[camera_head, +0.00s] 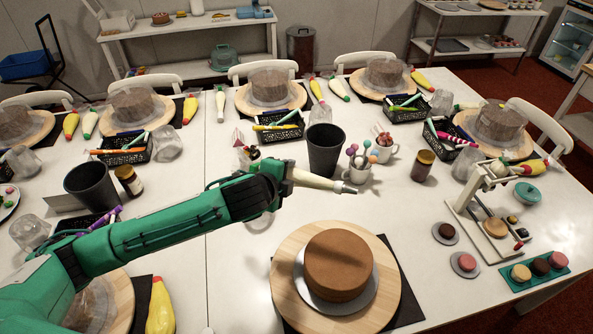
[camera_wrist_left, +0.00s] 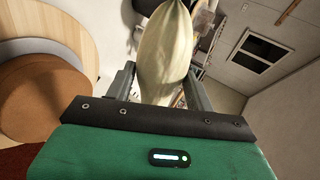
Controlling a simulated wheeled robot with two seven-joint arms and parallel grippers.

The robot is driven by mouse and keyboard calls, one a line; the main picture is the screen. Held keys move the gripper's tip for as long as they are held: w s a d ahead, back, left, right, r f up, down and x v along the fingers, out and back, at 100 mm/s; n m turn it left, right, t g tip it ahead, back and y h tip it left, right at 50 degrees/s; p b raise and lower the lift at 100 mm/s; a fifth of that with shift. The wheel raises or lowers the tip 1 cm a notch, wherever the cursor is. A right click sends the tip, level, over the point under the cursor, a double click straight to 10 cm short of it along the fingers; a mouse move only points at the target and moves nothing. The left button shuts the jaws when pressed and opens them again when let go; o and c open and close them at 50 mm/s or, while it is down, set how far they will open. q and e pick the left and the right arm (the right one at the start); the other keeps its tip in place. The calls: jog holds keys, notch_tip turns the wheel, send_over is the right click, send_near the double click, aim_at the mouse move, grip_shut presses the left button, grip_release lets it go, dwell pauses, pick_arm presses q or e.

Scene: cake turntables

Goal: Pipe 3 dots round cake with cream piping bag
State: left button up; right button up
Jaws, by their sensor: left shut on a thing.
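My left gripper (camera_head: 282,172) comes in from the left and is shut on a cream piping bag (camera_head: 318,181). The bag lies nearly level in the air, its metal tip pointing right, behind and above the cake. In the left wrist view the pale bag (camera_wrist_left: 165,50) stands between the two fingers (camera_wrist_left: 160,85). The round brown cake (camera_head: 338,262) sits on a silver board (camera_head: 312,293) on a wooden turntable (camera_head: 290,265). Its top looks bare. The cake also shows in the left wrist view (camera_wrist_left: 45,100) at the left. My right gripper is not in view.
A small stand (camera_head: 492,215) and a green tray (camera_head: 533,272) of round treats are at the right. Several covered cakes on turntables line the far side.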

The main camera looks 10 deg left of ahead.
pick_arm(q)
jog(key=m, duration=0.2)
jog(key=w+d+m, duration=0.1)
jog(key=m, duration=0.1)
jog(key=m+t+h+p, duration=0.1)
jog(key=m, duration=0.1)
jog(key=shift+w+d+m, duration=0.2)
jog(key=shift+d+m, duration=0.1)
jog(key=m, duration=0.1)
jog(key=w+f+m+h, duration=0.1)
jog(key=m, duration=0.1)
jog(key=m+h+p, duration=0.1)
jog(key=shift+w+d+f+m, duration=0.15)
jog(key=shift+d+f+m, duration=0.05)
jog(key=shift+d+m, duration=0.2)
jog(key=shift+w+f+m+t+h, duration=0.1)
jog(key=shift+f+m+t+h, duration=0.2)
jog(key=shift+m, duration=0.4)
jog(key=shift+w+a+f+m+h+p, duration=0.2)
jog(key=shift+m+h+p, duration=0.2)
jog(key=shift+m, duration=0.3)
notch_tip(320, 180, down, 3)
jog(key=b, duration=0.3)
jog(key=shift+b, duration=0.35)
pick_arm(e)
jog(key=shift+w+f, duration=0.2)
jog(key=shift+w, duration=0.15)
pick_arm(q)
jog(key=shift+o, duration=0.2)
jog(key=c, duration=0.4)
